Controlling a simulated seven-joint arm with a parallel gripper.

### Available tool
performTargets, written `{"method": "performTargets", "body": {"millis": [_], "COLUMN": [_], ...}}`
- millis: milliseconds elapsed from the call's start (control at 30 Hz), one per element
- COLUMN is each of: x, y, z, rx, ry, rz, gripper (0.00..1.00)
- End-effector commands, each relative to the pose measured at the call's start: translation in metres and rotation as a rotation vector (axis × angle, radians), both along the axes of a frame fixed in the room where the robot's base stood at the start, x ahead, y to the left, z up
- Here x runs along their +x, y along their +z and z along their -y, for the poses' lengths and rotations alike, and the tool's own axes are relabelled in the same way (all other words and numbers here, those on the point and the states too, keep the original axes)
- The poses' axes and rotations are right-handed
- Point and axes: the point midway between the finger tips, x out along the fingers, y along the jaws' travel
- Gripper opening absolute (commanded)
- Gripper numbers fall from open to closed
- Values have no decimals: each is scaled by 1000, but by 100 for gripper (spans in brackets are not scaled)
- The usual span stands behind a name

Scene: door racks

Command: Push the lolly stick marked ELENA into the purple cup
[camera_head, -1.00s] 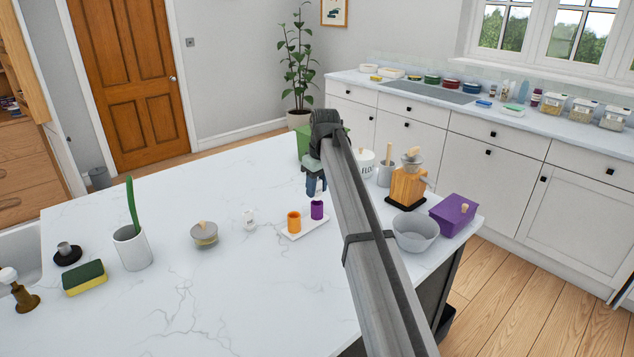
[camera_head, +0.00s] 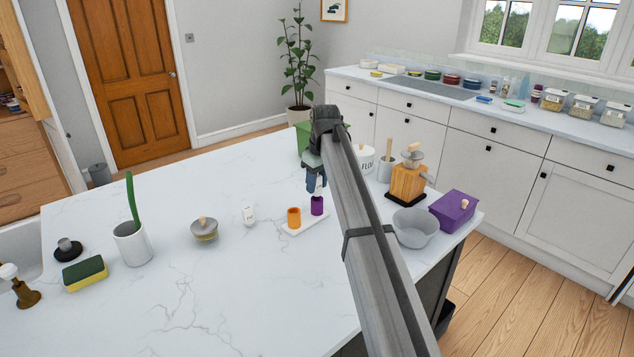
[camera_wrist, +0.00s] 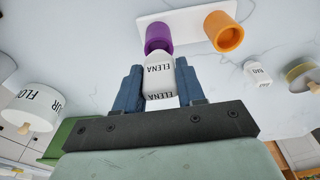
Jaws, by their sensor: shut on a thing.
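The white lolly stick marked ELENA (camera_wrist: 159,75) is in the wrist view, between the two blue fingers of my gripper (camera_wrist: 160,88). My gripper is shut on it. The stick's rounded end points at the purple cup (camera_wrist: 158,34) and overlaps its edge in the picture; I cannot tell whether it is inside. In the head view my gripper (camera_head: 315,180) is right above the purple cup (camera_head: 317,206), and the stick cannot be made out there. The orange cup (camera_wrist: 224,32) stands beside the purple one, both on a white tray (camera_wrist: 190,19).
A flour canister (camera_head: 366,160), a grey bowl (camera_head: 414,228) and a purple box (camera_head: 455,210) stand to the right.

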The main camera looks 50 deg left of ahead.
Motion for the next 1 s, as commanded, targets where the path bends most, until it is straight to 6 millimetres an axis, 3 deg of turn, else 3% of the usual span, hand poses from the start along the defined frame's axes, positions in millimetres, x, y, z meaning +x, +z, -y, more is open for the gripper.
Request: {"method": "performTargets", "body": {"millis": [1000], "x": [0], "y": [-10], "z": [0], "rx": [0], "ry": [0], "rz": [0], "gripper": [8]}}
